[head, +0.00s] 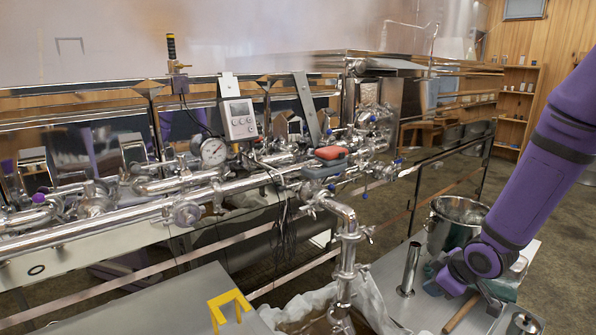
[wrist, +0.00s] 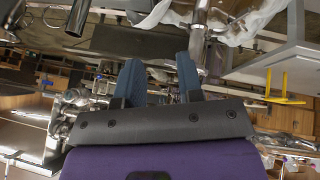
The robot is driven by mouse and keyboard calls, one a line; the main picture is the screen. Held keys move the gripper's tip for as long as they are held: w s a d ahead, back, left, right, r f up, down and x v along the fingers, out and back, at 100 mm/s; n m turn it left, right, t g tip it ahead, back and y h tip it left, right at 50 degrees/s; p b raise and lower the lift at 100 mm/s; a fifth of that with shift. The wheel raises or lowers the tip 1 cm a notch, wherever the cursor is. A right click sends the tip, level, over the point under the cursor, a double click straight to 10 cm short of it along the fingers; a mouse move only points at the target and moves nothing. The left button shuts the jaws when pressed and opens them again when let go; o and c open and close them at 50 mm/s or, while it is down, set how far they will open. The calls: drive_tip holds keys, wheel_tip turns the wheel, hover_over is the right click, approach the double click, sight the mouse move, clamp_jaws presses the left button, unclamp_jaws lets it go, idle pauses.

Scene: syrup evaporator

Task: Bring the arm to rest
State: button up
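My purple arm reaches down at the right of the head view, its lower end over the metal table by the steel pot. The fingers cannot be clearly made out there. In the wrist view my gripper (wrist: 158,75) shows two blue fingers standing apart, with only background between them. It is open and holds nothing that I can see.
A steel pot (head: 458,222) and an upright metal cylinder (head: 409,270) stand close to my arm on the metal table (head: 402,308). The evaporator's pipes (head: 150,213) fill the left and middle. A yellow bracket (head: 229,306) sits on a grey surface at the front. Floor shows at right.

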drive_tip(key=s+d+r+m+h, duration=0.1)
drive_tip(key=s+r+m+h, duration=0.2)
drive_tip(key=r, duration=0.6)
drive_tip(key=s+d+r+m+h, duration=0.1)
drive_tip(key=s+r+m, duration=0.3)
drive_tip(key=r, duration=0.6)
drive_tip(key=s+a+r+m+y, duration=0.1)
drive_tip(key=s+r, duration=0.3)
drive_tip(key=s, duration=0.4)
drive_tip(key=s+a+r+m+g, duration=0.1)
drive_tip(key=s+a+r+m, duration=0.1)
drive_tip(key=s+r, duration=0.3)
drive_tip(key=s+a, duration=0.1)
drive_tip(key=s, duration=0.3)
drive_tip(key=shift+s+r+y, duration=0.2)
drive_tip(key=shift+r+y, duration=0.1)
drive_tip(key=shift+y, duration=0.1)
